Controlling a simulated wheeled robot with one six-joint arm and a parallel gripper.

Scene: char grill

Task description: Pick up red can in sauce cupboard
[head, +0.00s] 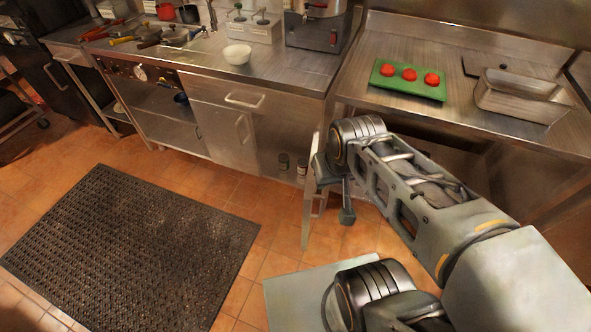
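Under the steel counter, a low open cupboard space (268,158) holds two small dark containers, a left one (283,161) and a right one (302,167). The right one shows a faint reddish tint, but both are too small and dark for me to tell which is a red can. My gripper (347,214) hangs below the wrist, to the right of these containers and apart from them in the picture. Its fingers are small and seen edge-on, so I cannot tell whether they are open or shut.
A green board (409,82) with red tomatoes and a steel pan (521,96) are on the right counter. A black floor mat (130,250) lies at left.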

